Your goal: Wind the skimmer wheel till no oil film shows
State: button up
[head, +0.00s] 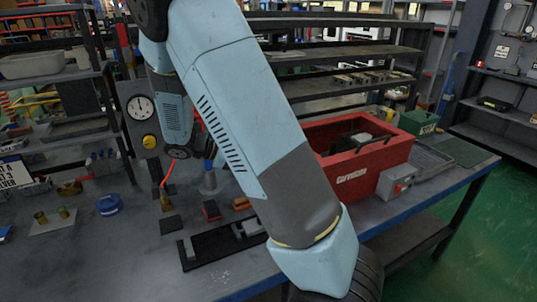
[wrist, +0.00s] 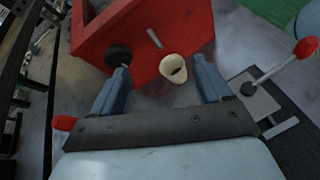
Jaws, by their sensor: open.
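A red tank (head: 350,172) with white lettering stands on the right part of the bench. A dark part shows inside it, and I cannot make out any oil film. In the wrist view the red tank (wrist: 190,30) has a round black knob (wrist: 118,55), perhaps the skimmer wheel, and a cream spout-like part (wrist: 174,68) on its side. My gripper (wrist: 160,65) is open with blue fingers apart. The left finger's tip is close to the black knob, and I cannot tell if they touch. The spout shows between the fingers. My gripper is out of sight in the head view.
A grey box with a red button (head: 397,182) sits beside the tank. A lever with a red knob (wrist: 306,47) stands right of my gripper. A gauge panel (head: 141,112) and a blue round item (head: 110,204) are at the left. My arm hides part of the bench.

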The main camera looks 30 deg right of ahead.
jog(key=w+a+f+n+t+h, duration=0.3)
jog(key=w+f+n+h, duration=0.1)
jog(key=w+h, duration=0.15)
jog(key=d, duration=1.3)
jog(key=shift+d, duration=0.15)
jog(key=shift+w, duration=0.1)
jog(key=c, duration=1)
